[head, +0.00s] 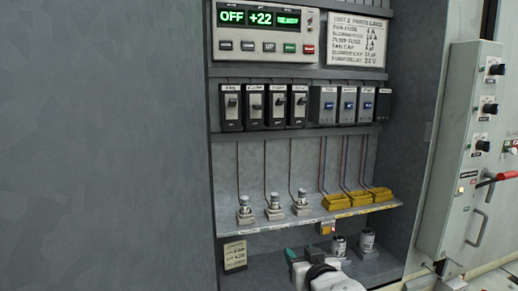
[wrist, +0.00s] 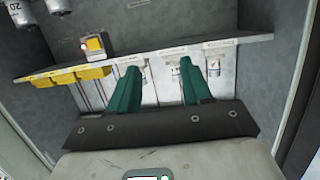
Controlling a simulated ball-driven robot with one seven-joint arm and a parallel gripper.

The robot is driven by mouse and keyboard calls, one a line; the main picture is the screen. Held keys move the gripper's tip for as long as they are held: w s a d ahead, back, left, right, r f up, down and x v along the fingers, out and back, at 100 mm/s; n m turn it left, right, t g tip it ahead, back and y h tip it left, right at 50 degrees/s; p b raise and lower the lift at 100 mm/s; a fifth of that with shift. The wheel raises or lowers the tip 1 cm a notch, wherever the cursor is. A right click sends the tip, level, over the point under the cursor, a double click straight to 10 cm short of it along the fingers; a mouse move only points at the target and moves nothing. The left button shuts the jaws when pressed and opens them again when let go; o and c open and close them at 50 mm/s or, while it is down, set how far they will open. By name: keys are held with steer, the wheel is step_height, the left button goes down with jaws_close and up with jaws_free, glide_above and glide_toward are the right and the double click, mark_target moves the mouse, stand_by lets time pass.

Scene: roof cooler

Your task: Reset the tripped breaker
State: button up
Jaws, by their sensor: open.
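A row of black breakers hangs in the open cabinet in the head view, with a left breaker (head: 231,106), a second (head: 254,106), a third (head: 278,105) and a fourth (head: 298,105). Each has a small toggle lever. The second lever seems slightly lower than the others, but the picture is too small to be sure. My gripper (head: 291,254) is low in front of the cabinet, well below the breakers. In the wrist view its two green fingers (wrist: 158,72) are apart with nothing between them. The breakers do not show in the wrist view.
A shelf (head: 320,216) with fuse holders (head: 273,208) and yellow holders (head: 360,198) lies between my gripper and the breakers. A small box with a red light (head: 328,229) is under it. The display panel (head: 265,32) reads OFF, +22, READY. Capacitors (head: 367,240) stand below.

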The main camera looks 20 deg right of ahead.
steer(key=w+a+r+t, duration=0.2)
steer(key=w+r+t, duration=0.3)
steer(key=r, duration=0.9)
steer(key=n+t+y, duration=0.1)
steer(key=t, duration=0.2)
glide_toward(259, 108)
steer(key=shift+g, duration=0.3)
steer(key=p+x, duration=0.1)
steer(key=x, duration=0.2)
steer(key=p+x, duration=0.1)
steer(key=x, duration=0.1)
steer(key=p+x, duration=0.2)
steer(key=x, duration=0.1)
steer(key=shift+w+r, duration=0.2)
steer(key=shift+r, duration=0.25)
jaws_close()
